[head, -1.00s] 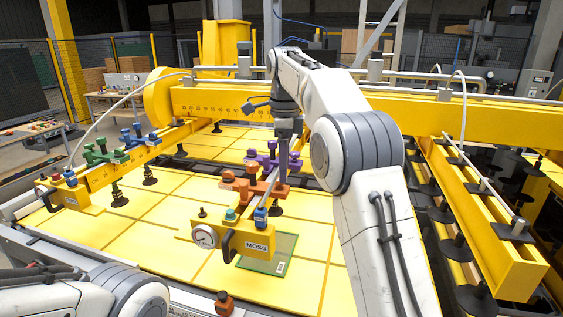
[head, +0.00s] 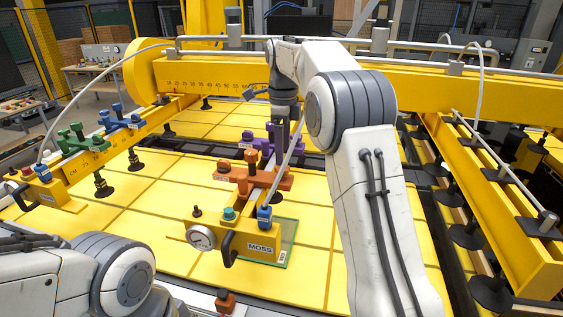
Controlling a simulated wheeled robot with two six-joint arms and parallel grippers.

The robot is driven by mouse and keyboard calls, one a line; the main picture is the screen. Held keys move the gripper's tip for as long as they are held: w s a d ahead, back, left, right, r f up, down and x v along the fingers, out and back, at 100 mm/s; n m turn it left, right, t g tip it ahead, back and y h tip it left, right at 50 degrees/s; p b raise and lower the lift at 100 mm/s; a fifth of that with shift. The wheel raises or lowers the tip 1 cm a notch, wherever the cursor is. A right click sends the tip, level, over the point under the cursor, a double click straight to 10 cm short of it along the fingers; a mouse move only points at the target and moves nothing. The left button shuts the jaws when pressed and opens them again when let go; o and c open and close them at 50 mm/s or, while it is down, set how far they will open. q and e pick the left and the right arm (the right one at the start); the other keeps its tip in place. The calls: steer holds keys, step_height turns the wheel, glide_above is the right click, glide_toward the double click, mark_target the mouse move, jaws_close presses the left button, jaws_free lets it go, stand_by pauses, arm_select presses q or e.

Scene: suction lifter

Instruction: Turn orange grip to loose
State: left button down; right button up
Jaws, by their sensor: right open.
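The orange clamp unit (head: 262,178) sits on the yellow beam arm in the middle of the head view, with an orange grip (head: 250,156) standing on its top. A purple unit (head: 262,143) is just behind it. My right gripper (head: 285,118) hangs down from the wrist just behind and right of the orange unit, over the purple unit. It is open; its fingertips are hard to make out against the purple parts. I cannot see it touching the orange grip. My left arm shows at the lower left, but its gripper is out of view.
A yellow end block labelled MOSS (head: 235,240), with a gauge (head: 200,237), is at the near end of the beam arm. A green glass pane (head: 285,248) lies beneath. Green units (head: 72,137) and blue units (head: 120,118) sit on the left beam. A yellow crossbeam (head: 440,80) runs behind.

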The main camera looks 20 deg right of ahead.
mark_target(283, 167)
steer(key=shift+f+p, duration=0.4)
steer(key=shift+f, duration=1.75)
steer(key=shift+c, duration=0.3)
jaws_close()
